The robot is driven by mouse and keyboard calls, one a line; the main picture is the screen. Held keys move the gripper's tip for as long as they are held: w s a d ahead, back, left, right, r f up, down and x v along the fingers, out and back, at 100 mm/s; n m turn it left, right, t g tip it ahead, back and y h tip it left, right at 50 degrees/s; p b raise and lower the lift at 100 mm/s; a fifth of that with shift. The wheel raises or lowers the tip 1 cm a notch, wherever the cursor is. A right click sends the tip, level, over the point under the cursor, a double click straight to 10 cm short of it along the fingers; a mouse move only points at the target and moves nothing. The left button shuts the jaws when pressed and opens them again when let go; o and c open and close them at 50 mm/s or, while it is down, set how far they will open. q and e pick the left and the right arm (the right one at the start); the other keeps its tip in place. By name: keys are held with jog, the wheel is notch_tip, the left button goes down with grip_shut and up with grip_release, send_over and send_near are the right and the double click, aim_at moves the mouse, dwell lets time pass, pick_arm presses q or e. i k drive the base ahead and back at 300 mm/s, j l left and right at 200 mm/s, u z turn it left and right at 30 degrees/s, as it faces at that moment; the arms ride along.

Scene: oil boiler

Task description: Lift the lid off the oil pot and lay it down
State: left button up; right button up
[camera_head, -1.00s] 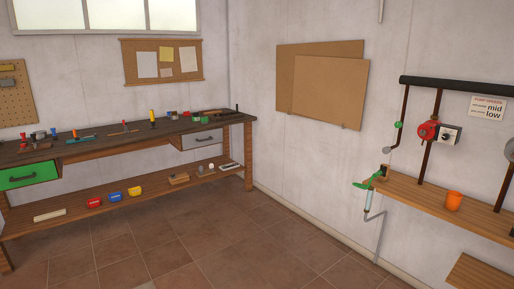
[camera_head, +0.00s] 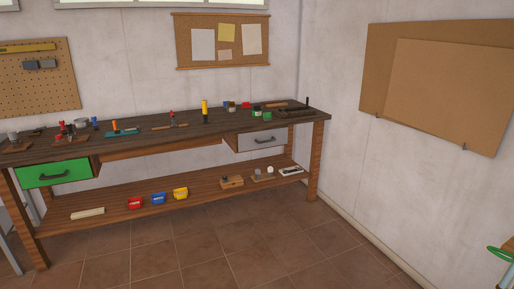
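I cannot make out an oil pot or its lid in the head view. Neither of my grippers shows in the view. The small items on the workbench are too far off to tell in detail.
A long wooden workbench (camera_head: 150,138) with a green drawer (camera_head: 54,173) and a grey drawer (camera_head: 262,141) stands along the back wall. Its lower shelf (camera_head: 110,212) holds red, blue and yellow bins. Brown floor tiles (camera_head: 225,250) are clear in front. A green-rimmed thing (camera_head: 499,252) is cut off at the right edge.

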aim_at(255, 108)
jog(key=i, duration=2.1)
